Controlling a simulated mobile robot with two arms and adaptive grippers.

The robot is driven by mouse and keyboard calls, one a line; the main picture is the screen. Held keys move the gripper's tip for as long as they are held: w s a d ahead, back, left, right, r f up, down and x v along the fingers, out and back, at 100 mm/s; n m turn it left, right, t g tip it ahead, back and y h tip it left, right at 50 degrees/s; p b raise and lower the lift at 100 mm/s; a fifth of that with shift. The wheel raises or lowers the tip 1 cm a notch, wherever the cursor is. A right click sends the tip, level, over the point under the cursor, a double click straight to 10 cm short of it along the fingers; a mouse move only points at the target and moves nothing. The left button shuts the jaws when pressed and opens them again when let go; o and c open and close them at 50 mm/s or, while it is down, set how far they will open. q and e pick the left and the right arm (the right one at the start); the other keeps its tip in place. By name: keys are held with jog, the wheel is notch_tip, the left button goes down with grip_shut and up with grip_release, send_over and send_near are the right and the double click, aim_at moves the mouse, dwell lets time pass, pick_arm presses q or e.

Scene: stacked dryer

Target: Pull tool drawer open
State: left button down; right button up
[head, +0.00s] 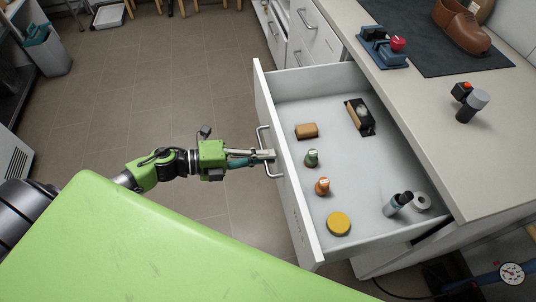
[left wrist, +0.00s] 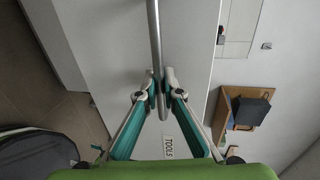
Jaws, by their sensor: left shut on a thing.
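The tool drawer (head: 370,212) stands pulled out from the counter, and its inside shows in the head view. It holds a brown block, a brush, small green and orange bottles, a yellow disc, a dark bottle and a white roll. My left gripper (head: 270,154) is at the drawer's front and shut on its metal bar handle (head: 263,138). In the left wrist view the fingers (left wrist: 160,82) close around the handle bar (left wrist: 154,35), beside a "TOOLS" label (left wrist: 168,147) on the drawer front. My right gripper is not in view.
Another handled drawer (head: 307,20) is farther back. The tiled floor left of the drawer front is clear.

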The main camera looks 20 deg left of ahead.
pick_arm(q)
jog(key=shift+a, duration=0.1)
jog(key=c, duration=2.5)
grip_release()
jog(key=v, duration=1.2)
jog(key=shift+f, duration=0.1)
